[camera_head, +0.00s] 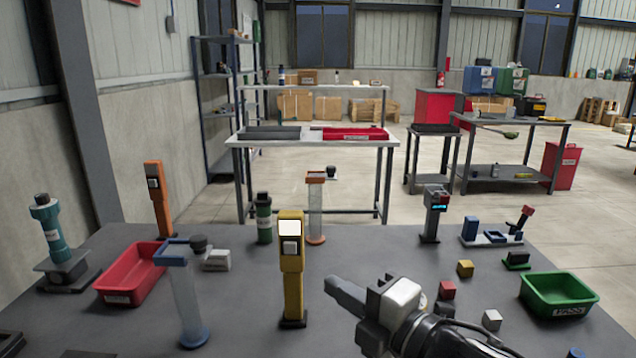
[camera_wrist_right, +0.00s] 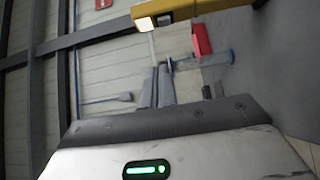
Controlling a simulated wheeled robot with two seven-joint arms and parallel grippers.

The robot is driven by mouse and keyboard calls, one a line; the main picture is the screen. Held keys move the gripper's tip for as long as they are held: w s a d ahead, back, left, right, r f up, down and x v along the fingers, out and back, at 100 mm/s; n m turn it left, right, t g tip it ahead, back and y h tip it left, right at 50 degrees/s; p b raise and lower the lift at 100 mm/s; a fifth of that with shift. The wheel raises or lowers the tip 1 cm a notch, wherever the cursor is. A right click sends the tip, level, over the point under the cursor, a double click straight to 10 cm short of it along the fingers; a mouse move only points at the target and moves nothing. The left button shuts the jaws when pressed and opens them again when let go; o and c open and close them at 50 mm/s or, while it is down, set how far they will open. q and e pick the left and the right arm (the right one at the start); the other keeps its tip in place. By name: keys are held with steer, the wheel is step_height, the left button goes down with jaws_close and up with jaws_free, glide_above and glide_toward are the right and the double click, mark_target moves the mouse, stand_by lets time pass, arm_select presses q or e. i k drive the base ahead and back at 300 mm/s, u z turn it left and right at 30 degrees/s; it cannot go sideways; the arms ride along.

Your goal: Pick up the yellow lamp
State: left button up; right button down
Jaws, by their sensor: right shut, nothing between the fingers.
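The yellow lamp (camera_head: 292,268) is a slim upright post with a white lit square near its top and a dark base. It stands on the grey table, left of my right gripper (camera_head: 347,292). In the right wrist view, the yellow lamp (camera_wrist_right: 200,10) lies sideways across the top edge, its white square at the left end. My right gripper is shut and empty, its tip apart from the lamp and pointing to its lower right side. The gripper also shows in the right wrist view (camera_wrist_right: 157,78). My left gripper is not in view.
A clear tube stand with a blue top (camera_head: 187,300) and a red bin (camera_head: 132,284) stand left of the lamp. A green bottle (camera_head: 264,218) and an orange-topped stand (camera_head: 315,210) are behind. Small blocks and a green bin (camera_head: 558,298) lie to the right.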

mark_target(290, 221)
steer(key=z, duration=0.05)
steer(key=k, duration=1)
steer(key=u, duration=0.05)
